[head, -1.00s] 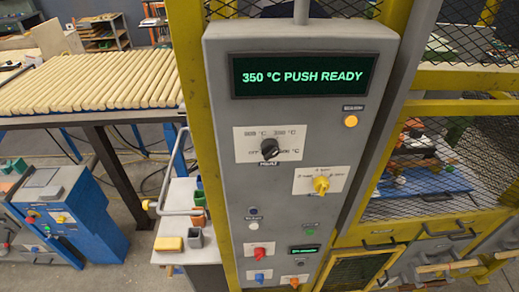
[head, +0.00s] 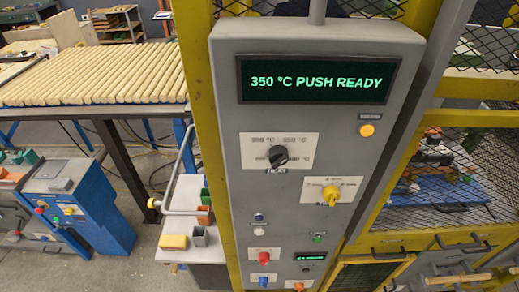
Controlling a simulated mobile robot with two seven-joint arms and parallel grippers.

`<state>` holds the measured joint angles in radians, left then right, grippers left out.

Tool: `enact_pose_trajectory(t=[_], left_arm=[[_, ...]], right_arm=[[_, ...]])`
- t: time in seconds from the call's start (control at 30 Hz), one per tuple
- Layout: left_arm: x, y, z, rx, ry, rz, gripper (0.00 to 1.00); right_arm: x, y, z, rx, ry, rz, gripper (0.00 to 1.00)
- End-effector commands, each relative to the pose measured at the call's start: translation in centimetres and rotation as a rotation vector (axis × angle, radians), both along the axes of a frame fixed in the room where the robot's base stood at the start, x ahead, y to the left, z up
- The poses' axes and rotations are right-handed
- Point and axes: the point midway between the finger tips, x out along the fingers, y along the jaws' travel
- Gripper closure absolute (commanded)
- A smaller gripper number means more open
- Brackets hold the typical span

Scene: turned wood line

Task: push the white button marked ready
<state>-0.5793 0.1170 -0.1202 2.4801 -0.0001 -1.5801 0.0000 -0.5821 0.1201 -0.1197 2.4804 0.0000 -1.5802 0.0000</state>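The grey control panel (head: 225,130) stands upright in front of me. Its display (head: 318,81) reads "350 °C PUSH READY" in green letters. Neither of my grippers is in view, and nothing covers the panel.
The panel also carries a black dial (head: 278,156), a yellow switch (head: 331,195), a lit amber lamp (head: 367,130), a small green button (head: 318,238) and a red knob (head: 264,257). A side table (head: 176,226) with a protruding grey rail is at the left. Yellow mesh guarding is at the right.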

Motion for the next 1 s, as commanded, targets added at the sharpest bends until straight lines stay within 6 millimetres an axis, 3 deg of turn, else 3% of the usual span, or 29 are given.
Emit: enact_pose_trajectory(t=[0.1,1.0], left_arm=[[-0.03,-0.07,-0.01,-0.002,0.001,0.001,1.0],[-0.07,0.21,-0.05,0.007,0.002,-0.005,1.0]], right_arm=[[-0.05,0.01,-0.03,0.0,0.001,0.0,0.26],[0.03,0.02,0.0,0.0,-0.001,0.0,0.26]])
